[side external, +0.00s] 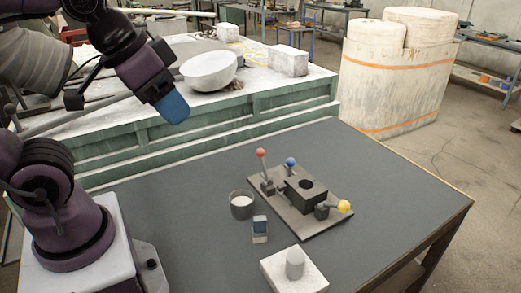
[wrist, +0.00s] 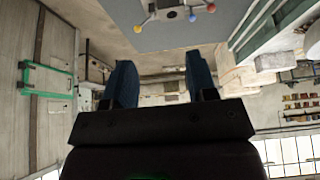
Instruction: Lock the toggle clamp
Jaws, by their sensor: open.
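The clamp fixture is a flat plate (side external: 312,224) on the grey table, bearing a dark block (side external: 304,193) with a round hole in its top. Levers with a red knob (side external: 260,153), a blue knob (side external: 291,161) and a yellow knob (side external: 344,206) stand around the block. The red lever is upright; the yellow one lies low, pointing outward. Whether each clamp is locked I cannot tell. The wrist view shows the yellow (wrist: 138,29), blue (wrist: 193,18) and red (wrist: 211,8) knobs at its top edge. My gripper (side external: 172,107), with blue fingers, is open, empty and high, well left of the fixture. Its fingers are apart in the wrist view (wrist: 160,82).
A green bench (side external: 285,98) stands behind. The table's left middle is clear.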

